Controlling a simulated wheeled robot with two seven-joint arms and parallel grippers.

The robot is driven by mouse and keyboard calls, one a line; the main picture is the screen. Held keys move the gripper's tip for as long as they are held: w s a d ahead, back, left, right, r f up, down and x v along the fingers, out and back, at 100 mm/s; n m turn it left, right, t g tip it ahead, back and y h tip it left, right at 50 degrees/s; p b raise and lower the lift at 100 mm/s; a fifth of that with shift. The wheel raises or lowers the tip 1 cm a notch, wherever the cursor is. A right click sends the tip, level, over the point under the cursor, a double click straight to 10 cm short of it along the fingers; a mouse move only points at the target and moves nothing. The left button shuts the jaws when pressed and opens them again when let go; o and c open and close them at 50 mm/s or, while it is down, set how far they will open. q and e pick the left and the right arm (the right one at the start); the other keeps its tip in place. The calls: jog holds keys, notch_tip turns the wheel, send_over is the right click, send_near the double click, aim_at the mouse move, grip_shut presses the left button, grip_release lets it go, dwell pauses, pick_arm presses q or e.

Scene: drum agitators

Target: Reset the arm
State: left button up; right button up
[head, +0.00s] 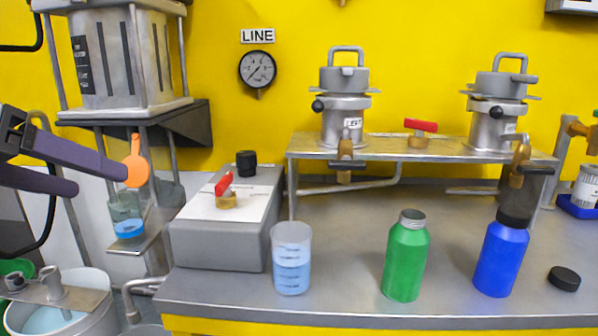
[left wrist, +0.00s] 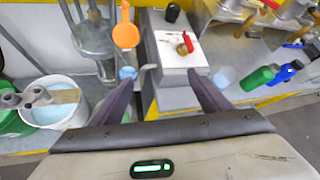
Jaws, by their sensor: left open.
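My left gripper (head: 102,180) comes in from the left edge in the head view, with its two dark purple fingers apart and nothing between them. It hangs in front of the steel stand at the left, and its upper fingertip overlaps the orange paddle (head: 136,168) in the picture. In the left wrist view the fingers of the gripper (left wrist: 161,82) are spread wide, with the grey box (left wrist: 180,88) behind the gap. The contact between finger and paddle cannot be told, but the gripper holds nothing. My right gripper is not in view.
The bench (head: 345,308) carries a beaker of blue liquid (head: 292,265), a green bottle (head: 407,262), a blue bottle (head: 500,262) and a black cap (head: 564,278). A raised shelf (head: 385,148) holds two steel vessels. A white bucket (head: 85,315) stands low at the left.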

pick_arm(q)
jog(key=s+d+f+n+t+y, duration=0.1)
jog(key=s+f+n+t, duration=0.1)
jog(key=f+n, duration=1.45)
jog(key=s+d+f+n+t+y, duration=0.1)
jog(key=s+f+n+t, duration=0.1)
jog(key=f+n, duration=1.45)
jog(key=s+d+f+n+g+h, duration=0.1)
jog(key=s+d+f+g, duration=0.2)
jog(key=s+d+f, duration=0.4)
jog(key=s+d+f+g, duration=0.2)
jog(key=s+d+f, duration=0.4)
jog(key=f, duration=0.4)
notch_tip(320, 180, up, 12)
jog(key=s+a+y+p, duration=0.1)
jog(key=a+p, duration=0.1)
jog(key=p, duration=1.7)
jog(key=shift+s+a+f, duration=0.25)
jog(key=shift+s, duration=0.1)
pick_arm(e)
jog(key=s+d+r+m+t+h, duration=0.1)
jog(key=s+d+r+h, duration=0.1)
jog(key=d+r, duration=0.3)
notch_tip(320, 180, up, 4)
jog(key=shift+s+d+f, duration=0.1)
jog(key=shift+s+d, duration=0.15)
